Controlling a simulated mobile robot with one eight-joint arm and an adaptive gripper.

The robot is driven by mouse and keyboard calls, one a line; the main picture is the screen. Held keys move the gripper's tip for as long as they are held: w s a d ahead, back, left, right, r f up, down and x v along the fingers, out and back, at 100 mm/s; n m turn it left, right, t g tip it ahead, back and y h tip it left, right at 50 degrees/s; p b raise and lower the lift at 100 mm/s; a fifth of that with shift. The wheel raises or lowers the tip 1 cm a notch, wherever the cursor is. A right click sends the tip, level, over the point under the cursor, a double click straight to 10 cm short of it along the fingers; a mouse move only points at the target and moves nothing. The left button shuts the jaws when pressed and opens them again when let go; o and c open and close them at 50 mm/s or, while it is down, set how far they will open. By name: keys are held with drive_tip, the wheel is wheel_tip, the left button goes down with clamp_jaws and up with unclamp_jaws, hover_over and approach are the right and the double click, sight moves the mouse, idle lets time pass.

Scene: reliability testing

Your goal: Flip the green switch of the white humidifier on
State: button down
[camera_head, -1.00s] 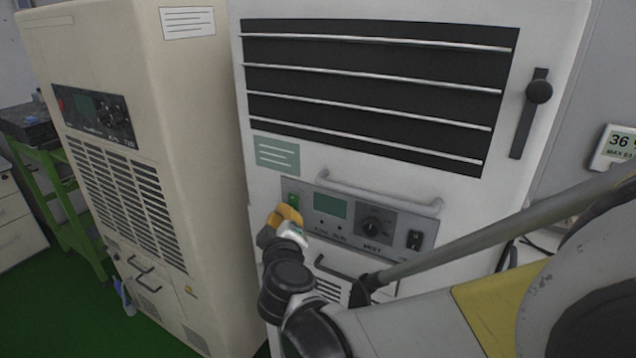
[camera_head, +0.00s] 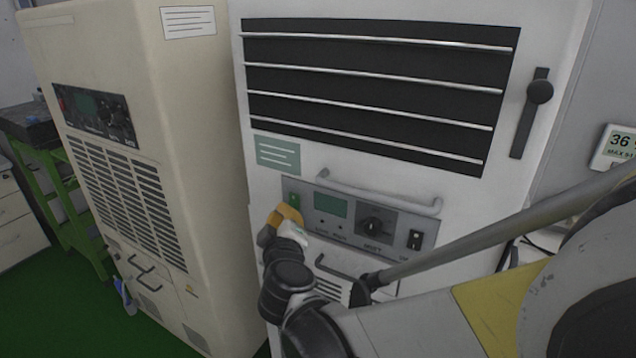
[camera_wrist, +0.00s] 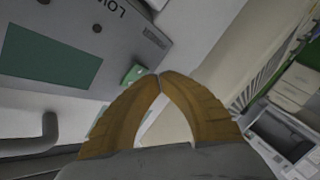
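The white humidifier (camera_head: 350,160) stands in the middle of the head view. Its grey control panel (camera_head: 360,222) has a small screen, a dial and a black rocker at the right. The green switch (camera_head: 294,200) is at the panel's left end; in the wrist view the green switch (camera_wrist: 133,75) sits just beyond and slightly left of my fingertips. My gripper (camera_head: 285,213) is in front of the panel's lower left. In the wrist view my gripper (camera_wrist: 160,76) has its two yellow fingertips together with nothing between them. I cannot tell if the fingertips touch the switch.
A metal handle bar (camera_head: 375,192) juts out above the panel, and another handle is below it. A beige cabinet (camera_head: 190,130) stands close on the left. A wall display (camera_head: 617,147) hangs at the right. A green-framed bench (camera_head: 50,160) is at the far left.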

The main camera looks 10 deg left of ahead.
drive_tip(key=shift+w, duration=0.2)
drive_tip(key=shift+w+d, duration=0.15)
drive_tip(key=shift+w, duration=0.1)
drive_tip(key=shift+w+d+f, duration=0.1)
drive_tip(key=shift+w, duration=0.15)
idle(0.6)
drive_tip(key=shift+s, duration=0.1)
drive_tip(key=shift+s+a, duration=0.25)
drive_tip(key=shift+s, duration=0.35)
drive_tip(key=s, duration=0.1)
drive_tip(key=s+a, duration=0.1)
drive_tip(key=s, duration=0.1)
drive_tip(key=s+a, duration=0.1)
drive_tip(key=shift+s+r, duration=0.3)
drive_tip(key=shift+r, duration=0.1)
idle(0.4)
